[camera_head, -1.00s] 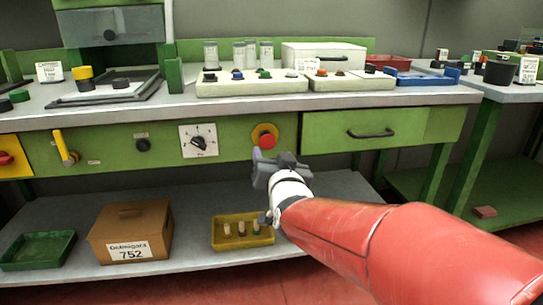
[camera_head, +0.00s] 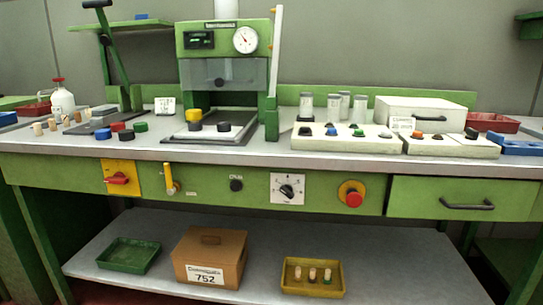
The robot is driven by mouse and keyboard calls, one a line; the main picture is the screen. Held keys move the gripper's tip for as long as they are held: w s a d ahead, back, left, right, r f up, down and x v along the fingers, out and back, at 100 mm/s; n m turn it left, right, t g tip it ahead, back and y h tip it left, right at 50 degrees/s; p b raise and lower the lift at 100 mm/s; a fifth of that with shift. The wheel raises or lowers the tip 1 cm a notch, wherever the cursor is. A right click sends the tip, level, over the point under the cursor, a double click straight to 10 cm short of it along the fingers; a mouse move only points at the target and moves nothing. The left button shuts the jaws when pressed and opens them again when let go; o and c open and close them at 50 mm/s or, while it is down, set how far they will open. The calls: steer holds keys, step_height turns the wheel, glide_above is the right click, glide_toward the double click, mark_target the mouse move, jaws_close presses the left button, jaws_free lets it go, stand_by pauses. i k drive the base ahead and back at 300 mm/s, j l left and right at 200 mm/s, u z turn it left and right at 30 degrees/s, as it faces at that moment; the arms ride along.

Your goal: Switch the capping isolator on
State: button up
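A red rotary handle (camera_head: 118,180) sits on a yellow plate (camera_head: 136,190) at the left of the green bench front; it lies roughly level. I cannot read any label naming it as the capping isolator. To its right are a yellow lever (camera_head: 170,180) standing upright, a small black knob (camera_head: 236,185), a black dial on a white plate (camera_head: 289,190), and a red mushroom button on a yellow ring (camera_head: 352,196). My gripper is out of view, and nothing of my arm shows.
A green press (camera_head: 222,75) with a gauge stands on the grey bench top. The drawer handle (camera_head: 466,205) sticks out at the right. A green tray (camera_head: 128,255), a cardboard box (camera_head: 209,258) and a yellow tray (camera_head: 312,279) with several stoppers rest on the lower shelf. The space before the panel looks clear.

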mark_target(118, 178)
steer(key=u, duration=1.5)
